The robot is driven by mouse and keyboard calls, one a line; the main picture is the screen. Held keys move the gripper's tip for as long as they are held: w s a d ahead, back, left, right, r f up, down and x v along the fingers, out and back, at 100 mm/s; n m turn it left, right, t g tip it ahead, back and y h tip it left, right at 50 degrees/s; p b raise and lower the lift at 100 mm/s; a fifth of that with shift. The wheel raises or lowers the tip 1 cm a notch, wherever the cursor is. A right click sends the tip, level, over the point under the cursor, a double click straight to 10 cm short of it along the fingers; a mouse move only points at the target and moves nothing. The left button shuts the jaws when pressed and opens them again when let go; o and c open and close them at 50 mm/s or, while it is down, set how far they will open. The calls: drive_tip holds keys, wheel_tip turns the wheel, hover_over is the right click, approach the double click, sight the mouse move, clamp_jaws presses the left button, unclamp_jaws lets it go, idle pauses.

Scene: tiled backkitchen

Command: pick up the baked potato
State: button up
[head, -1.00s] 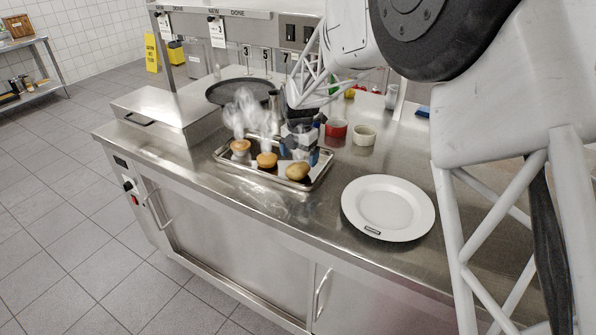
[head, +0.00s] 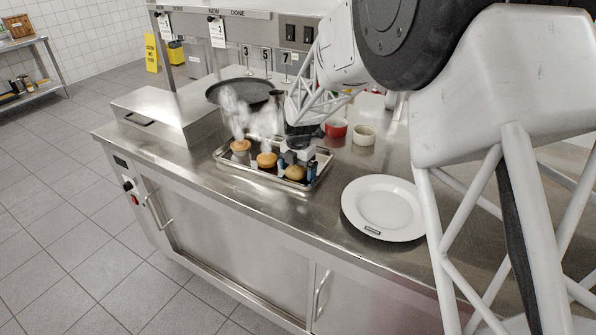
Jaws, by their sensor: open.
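Several brown rounded food items sit in a row on a metal tray (head: 259,176) on the steel counter. The rightmost is a tan, oval baked potato (head: 295,172), partly hidden by my gripper. To its left are a brown item (head: 266,160) and another at the tray's left end (head: 240,147). My gripper (head: 298,166) is open, pointing down, with its blue-tipped fingers around the upper part of the potato. I cannot tell whether the fingers touch it.
A white plate (head: 388,210) lies on the counter to the right of the tray. A red cup (head: 336,128) and a cream cup (head: 364,135) stand behind it. A dark round pan (head: 228,91) is at the back. Steam rises over the tray's left side.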

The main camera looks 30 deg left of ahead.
sight(298, 166)
idle(0.4)
drive_tip(key=c, duration=1)
drive_tip(key=shift+r, duration=0.15)
drive_tip(key=shift+r, duration=1.5)
drive_tip(key=shift+s+d+r, duration=0.15)
drive_tip(key=shift+s+r, duration=0.05)
drive_tip(key=s+d, duration=0.3)
drive_tip(key=s+d+r, duration=0.1)
drive_tip(key=s+d, duration=0.6)
drive_tip(key=s, duration=0.1)
drive_tip(key=shift+s+d+r, duration=0.15)
drive_tip(key=shift+s+d, duration=0.05)
drive_tip(key=shift+d, duration=0.05)
